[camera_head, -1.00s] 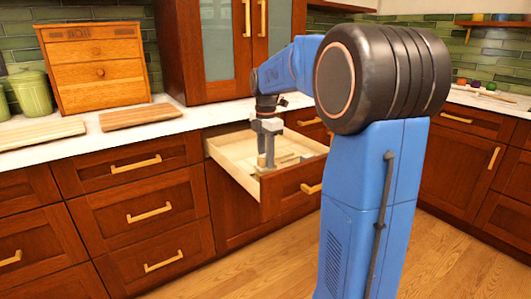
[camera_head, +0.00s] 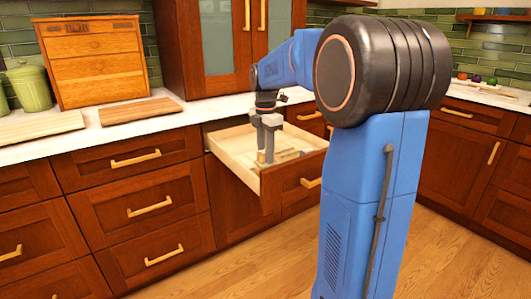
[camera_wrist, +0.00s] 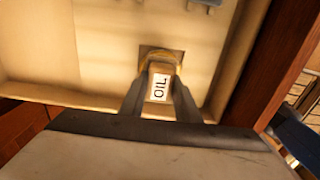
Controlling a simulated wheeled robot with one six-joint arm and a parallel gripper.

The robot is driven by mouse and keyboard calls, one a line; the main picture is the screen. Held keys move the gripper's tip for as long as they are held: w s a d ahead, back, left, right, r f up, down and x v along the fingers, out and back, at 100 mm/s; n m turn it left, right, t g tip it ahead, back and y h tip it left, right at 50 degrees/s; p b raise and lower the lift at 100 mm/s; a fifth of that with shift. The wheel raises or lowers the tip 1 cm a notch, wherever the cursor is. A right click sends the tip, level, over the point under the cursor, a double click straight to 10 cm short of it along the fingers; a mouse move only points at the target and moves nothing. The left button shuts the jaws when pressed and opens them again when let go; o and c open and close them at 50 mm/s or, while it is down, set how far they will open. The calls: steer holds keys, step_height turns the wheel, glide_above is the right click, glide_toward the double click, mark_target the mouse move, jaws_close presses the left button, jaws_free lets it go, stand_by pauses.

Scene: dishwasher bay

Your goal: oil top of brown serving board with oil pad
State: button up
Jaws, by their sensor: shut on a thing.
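The brown serving board (camera_head: 140,110) lies flat on the white counter at the left in the head view. Its top is bare. My gripper (camera_head: 266,158) points down into the open drawer, well to the right of the board. In the wrist view my gripper (camera_wrist: 160,92) is shut on the oil pad (camera_wrist: 159,87), a block with a white "OIL" label. The pad's lower end is at a darker square patch on the drawer floor. I cannot tell whether it touches the floor.
The pale wooden drawer (camera_head: 235,161) stands pulled out, its walls around my gripper. A paler board (camera_head: 38,128) lies left of the brown one. A wooden cabinet box (camera_head: 94,62) and green canister (camera_head: 30,90) stand behind. The counter front near the boards is clear.

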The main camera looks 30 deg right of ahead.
steer(key=shift+f, duration=0.55)
stand_by(1.3)
steer(key=shift+r, duration=0.1)
steer(key=shift+r, duration=3.5)
